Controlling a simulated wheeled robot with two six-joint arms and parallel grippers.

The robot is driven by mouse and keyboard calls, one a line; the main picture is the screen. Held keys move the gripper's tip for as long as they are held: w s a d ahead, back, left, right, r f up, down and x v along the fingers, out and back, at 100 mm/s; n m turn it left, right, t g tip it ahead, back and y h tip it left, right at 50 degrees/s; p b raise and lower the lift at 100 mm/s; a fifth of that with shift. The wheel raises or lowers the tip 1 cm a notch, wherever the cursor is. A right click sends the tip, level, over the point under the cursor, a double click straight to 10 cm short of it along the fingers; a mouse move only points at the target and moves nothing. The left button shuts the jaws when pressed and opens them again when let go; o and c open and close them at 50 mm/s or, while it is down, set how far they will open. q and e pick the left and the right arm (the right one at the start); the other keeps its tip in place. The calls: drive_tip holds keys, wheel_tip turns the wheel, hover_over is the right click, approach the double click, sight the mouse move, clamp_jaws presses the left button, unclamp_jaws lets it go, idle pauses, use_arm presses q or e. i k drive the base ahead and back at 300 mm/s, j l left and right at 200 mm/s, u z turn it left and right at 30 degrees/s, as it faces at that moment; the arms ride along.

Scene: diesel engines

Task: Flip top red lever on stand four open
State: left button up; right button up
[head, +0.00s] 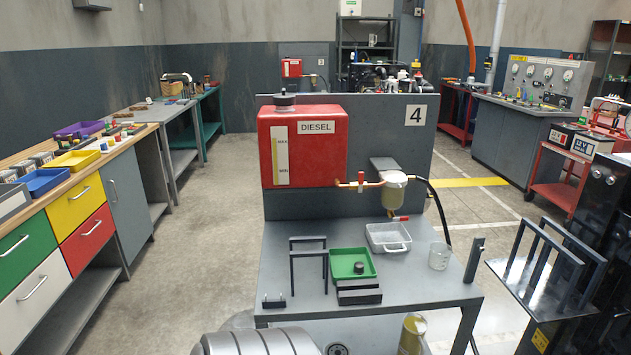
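Stand four is a grey bench with an upright back panel (395,140), marked by a white "4" plate (415,115). A red diesel tank (330,155) is mounted on its left side. A short brass line runs right from the tank to a fuel filter (394,190). The top red lever (361,182) is on this line and looks upright, across the pipe; it is small in view. A second red lever (401,218) is below the filter bowl. Neither of my grippers is in view.
The stand's tabletop (285,265) holds a white tray (388,238), a green tray (352,262), a clear beaker (439,256) and dark metal brackets. A black hose (440,215) hangs right of the filter. A black framed unit (545,270) stands close at right. Floor left of the stand is clear.

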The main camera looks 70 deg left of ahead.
sight(360, 183)
drive_tip(key=u, duration=1.8)
drive_tip(key=l+u, duration=0.15)
